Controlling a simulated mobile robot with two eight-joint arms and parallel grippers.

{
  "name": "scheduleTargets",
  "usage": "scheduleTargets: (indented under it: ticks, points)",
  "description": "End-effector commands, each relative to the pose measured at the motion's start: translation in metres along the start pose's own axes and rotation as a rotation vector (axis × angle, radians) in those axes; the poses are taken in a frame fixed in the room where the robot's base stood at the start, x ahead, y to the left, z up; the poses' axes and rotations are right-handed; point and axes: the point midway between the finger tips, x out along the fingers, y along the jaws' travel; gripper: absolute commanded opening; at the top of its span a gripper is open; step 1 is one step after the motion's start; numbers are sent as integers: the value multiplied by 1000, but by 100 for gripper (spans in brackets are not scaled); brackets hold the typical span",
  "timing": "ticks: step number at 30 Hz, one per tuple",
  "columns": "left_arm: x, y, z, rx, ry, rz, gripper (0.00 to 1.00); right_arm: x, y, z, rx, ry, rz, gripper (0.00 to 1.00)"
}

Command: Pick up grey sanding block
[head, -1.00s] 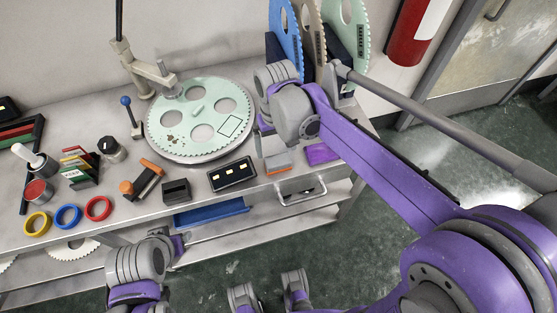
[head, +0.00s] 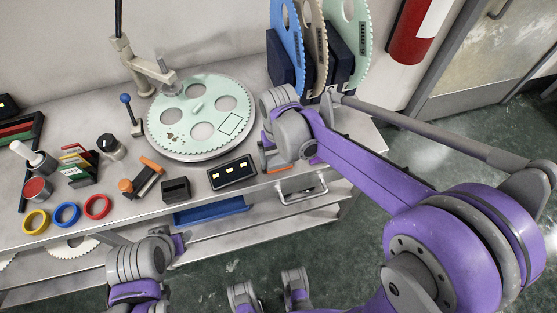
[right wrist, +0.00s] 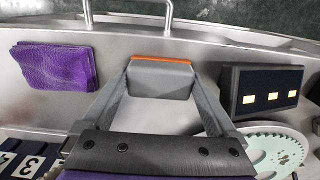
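The grey sanding block (right wrist: 160,80) has an orange strip along its far edge in the right wrist view. It lies on the bench near the front edge, and in the head view my right arm partly covers the block (head: 272,166). My right gripper (right wrist: 161,68) is open, with one finger on each side of the block; I see no clear grip on it. In the head view the right fingertips are hidden behind the wrist. My left arm (head: 138,262) is low in front of the bench; its fingers do not show clearly.
A purple cloth (right wrist: 55,66) lies left of the block and a dark box with yellow marks (right wrist: 262,90) right of it in the wrist view. A drawer handle (head: 303,194) is below.

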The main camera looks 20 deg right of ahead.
Motion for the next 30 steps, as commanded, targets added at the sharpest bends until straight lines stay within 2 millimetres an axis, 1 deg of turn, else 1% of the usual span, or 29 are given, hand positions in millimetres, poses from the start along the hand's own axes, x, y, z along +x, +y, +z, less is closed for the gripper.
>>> scheduleTargets:
  ticks: [1, 5, 6, 7, 14, 17, 20, 24, 27, 30]
  points:
    - [0, 0, 0, 0, 0, 0, 50, 0, 0, 0, 0, 0, 0, 64]
    - [0, 0, 0, 0, 0, 0, 50, 0, 0, 0, 0, 0, 0, 41]
    - [0, 0, 0, 0, 0, 0, 50, 0, 0, 0, 0, 0, 0, 33]
    - [0, 0, 0, 0, 0, 0, 50, 0, 0, 0, 0, 0, 0, 29]
    - [0, 0, 0, 0, 0, 0, 50, -2, 0, 0, 0, 0, 0, 28]
    - [-1, 0, -1, 0, 1, 0, 50, -10, 0, 0, 0, 0, 0, 28]
    - [-4, 0, -2, 0, 1, 0, 50, -28, 0, 0, 0, 0, 0, 28]
    - [-7, 0, -4, 0, 3, 0, 50, -58, 0, 0, 0, 0, 0, 28]
    - [-8, 0, -6, 0, 3, 0, 50, -76, 0, 0, 0, 0, 0, 28]
    - [-10, 0, -6, 0, 4, 0, 50, -90, 0, 0, 0, 0, 0, 28]
